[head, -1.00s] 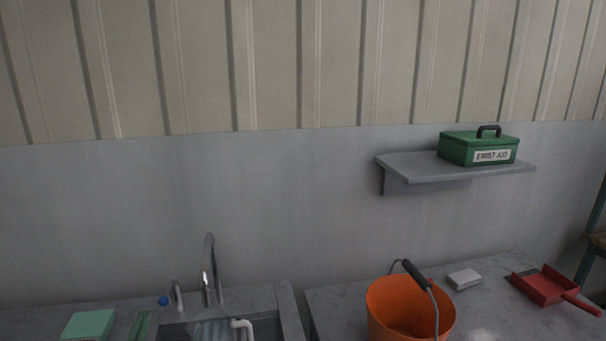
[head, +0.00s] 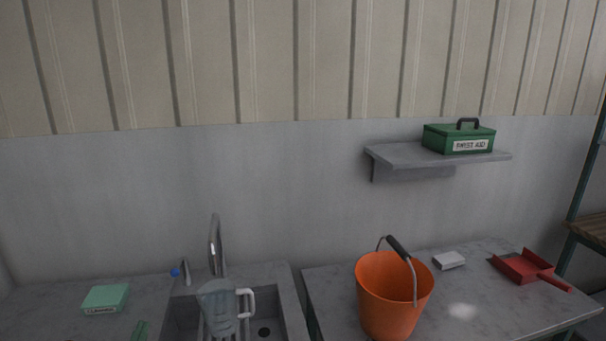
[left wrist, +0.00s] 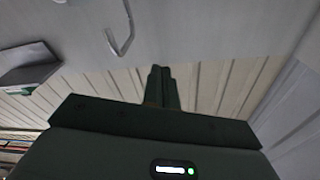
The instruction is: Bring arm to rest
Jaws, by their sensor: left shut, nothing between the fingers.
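My left gripper (left wrist: 160,86) shows in the left wrist view as two dark fingers pressed together, with nothing between them. It points toward the ribbed wall and is clear of any object.
In the head view a clear jug (head: 218,306) is at the sink (head: 181,318) by the tap (head: 214,245). An orange bucket (head: 392,297), white block (head: 449,260) and red dustpan (head: 521,267) stand on the right counter. A green first aid box (head: 458,138) sits on a wall shelf (head: 400,156).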

